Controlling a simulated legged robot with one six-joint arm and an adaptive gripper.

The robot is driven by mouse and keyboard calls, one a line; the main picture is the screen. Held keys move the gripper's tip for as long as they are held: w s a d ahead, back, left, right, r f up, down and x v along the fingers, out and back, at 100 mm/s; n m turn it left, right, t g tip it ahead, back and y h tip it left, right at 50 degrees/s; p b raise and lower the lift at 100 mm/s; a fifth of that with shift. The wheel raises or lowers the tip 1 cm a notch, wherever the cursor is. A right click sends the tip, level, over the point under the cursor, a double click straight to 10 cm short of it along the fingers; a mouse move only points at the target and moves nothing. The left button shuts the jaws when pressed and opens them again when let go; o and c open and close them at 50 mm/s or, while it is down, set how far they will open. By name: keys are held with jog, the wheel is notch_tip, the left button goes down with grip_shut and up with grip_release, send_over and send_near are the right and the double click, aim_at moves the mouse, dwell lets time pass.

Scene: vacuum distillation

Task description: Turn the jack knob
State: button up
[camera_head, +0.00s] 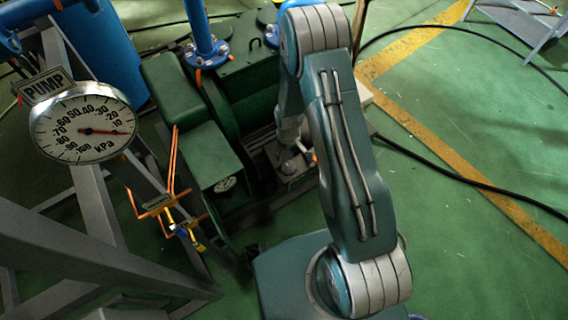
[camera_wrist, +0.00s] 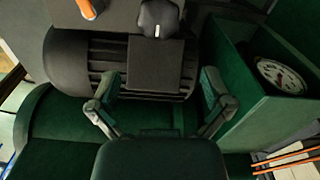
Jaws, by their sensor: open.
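A black knob (camera_wrist: 159,18) with a white pointer mark shows at the top of the wrist view, on a grey panel. It looks like the knob of the task, but no label is readable. My gripper (camera_wrist: 160,82) is open and empty, with its two fingers spread wide below the knob in that view. The fingers are apart from the knob. In the head view my arm reaches down to the green pump unit, and the arm largely hides the knob and fingers there.
An orange-tipped lever (camera_wrist: 87,9) stands left of the knob. A dark ribbed motor (camera_wrist: 85,60) lies below it. A green box with a small dial (camera_wrist: 281,76) is at the right. A PUMP gauge (camera_head: 84,123) and orange pipes (camera_head: 172,165) stand left; floor at right is mostly clear.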

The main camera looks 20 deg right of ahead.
aim_at(288, 166)
notch_tip(288, 166, down, 11)
jog(key=shift+d+r, duration=0.1)
jog(key=shift+r, duration=0.05)
dwell(0.4)
jog(key=c, duration=0.9)
